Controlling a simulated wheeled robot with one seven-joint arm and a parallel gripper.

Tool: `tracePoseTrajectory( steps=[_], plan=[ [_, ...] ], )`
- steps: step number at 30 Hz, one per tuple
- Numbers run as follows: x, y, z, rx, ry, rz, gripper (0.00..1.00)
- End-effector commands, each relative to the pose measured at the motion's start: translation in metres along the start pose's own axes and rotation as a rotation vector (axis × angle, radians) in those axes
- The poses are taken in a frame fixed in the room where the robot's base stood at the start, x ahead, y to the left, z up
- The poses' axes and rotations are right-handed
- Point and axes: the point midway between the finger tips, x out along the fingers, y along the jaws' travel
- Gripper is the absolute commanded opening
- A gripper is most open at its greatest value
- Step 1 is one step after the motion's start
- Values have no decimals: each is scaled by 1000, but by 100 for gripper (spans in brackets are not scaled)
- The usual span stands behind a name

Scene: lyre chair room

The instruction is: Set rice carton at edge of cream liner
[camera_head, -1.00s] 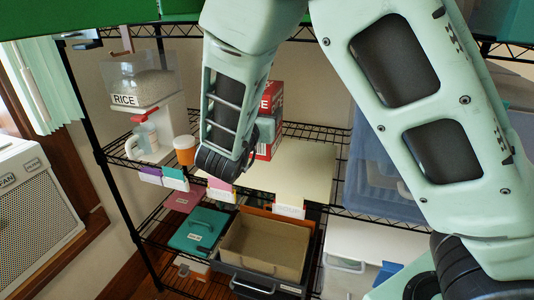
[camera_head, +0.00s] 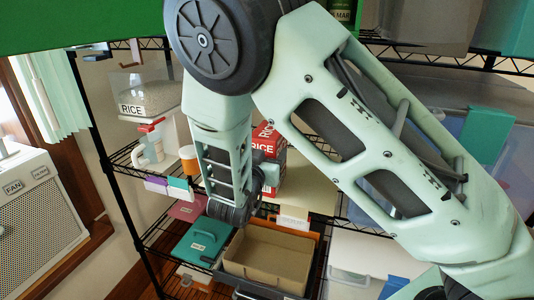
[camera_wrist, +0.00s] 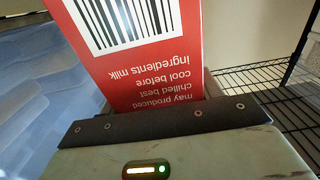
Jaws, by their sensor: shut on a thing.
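The rice carton (camera_head: 268,144) is a red and white box marked RICE, partly hidden behind my arm in the head view. In the wrist view the carton (camera_wrist: 140,50) fills the upper middle, its barcode and printed text upside down. My gripper (camera_head: 268,176) is shut on the carton; the wrist view shows the carton rising behind the gripper's dark front edge. The cream liner (camera_head: 312,190) lies on the middle wire shelf, right of and below the carton, partly covered by my arm. I cannot tell whether the carton's base touches the liner.
A clear rice bin (camera_head: 148,97), a white and red jug (camera_head: 148,148) and an orange cup (camera_head: 188,158) stand at left. A tan crate (camera_head: 268,258) and a teal box (camera_head: 200,242) sit below.

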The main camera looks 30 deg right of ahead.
Motion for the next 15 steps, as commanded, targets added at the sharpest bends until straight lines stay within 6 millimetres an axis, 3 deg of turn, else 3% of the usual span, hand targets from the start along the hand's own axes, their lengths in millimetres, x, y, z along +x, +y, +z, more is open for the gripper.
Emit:
tracePoseTrajectory(
  steps=[3,4,6,15],
  plan=[
    [0,0,2,1,3,1,14],
    [0,0,4,0,0,0,66],
    [0,0,3,0,0,0,85],
    [0,0,1,0,0,0,85]
  ],
)
